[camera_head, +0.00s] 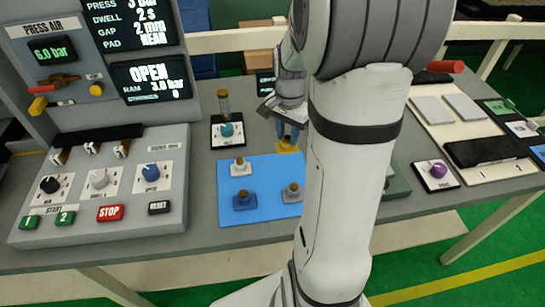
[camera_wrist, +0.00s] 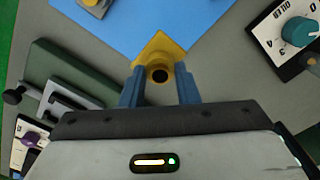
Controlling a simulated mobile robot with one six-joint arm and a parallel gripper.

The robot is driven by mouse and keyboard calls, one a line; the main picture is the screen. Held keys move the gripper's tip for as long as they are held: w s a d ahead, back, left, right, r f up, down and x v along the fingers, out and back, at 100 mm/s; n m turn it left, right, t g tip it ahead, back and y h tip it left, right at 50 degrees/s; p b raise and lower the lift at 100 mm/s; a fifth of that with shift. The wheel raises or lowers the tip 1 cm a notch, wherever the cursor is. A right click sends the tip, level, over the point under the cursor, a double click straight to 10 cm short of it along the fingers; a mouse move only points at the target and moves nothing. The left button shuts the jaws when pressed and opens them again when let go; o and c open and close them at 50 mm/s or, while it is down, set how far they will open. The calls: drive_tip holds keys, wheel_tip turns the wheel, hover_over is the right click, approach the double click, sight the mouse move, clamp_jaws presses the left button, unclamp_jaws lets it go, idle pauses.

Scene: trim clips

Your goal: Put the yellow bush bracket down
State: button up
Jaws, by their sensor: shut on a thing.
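The yellow bush bracket (camera_wrist: 160,48) is between the two blue fingers of my gripper (camera_wrist: 160,88) in the wrist view. It has a flat yellow base and a raised boss with a dark round hole. In the head view the bracket (camera_head: 287,146) is at the back edge of the blue mat (camera_head: 262,208), below my gripper (camera_head: 291,130). My gripper is shut on it. I cannot tell whether its base touches the mat. My arm hides the mat's right side in the head view.
On the mat stand a white bracket (camera_head: 240,167), a blue bracket (camera_head: 245,201) and a grey bracket (camera_head: 292,192). An oiler panel with a teal knob (camera_head: 227,130) is close by at the left. A green fixture (camera_wrist: 80,85) is beside my gripper. The press console (camera_head: 105,185) fills the left.

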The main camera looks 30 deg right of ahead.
sight(282, 148)
wheel_tip(282, 148, down, 6)
drive_tip(key=shift+f, duration=0.25)
drive_tip(key=shift+f, duration=0.1)
drive_tip(key=o, duration=1)
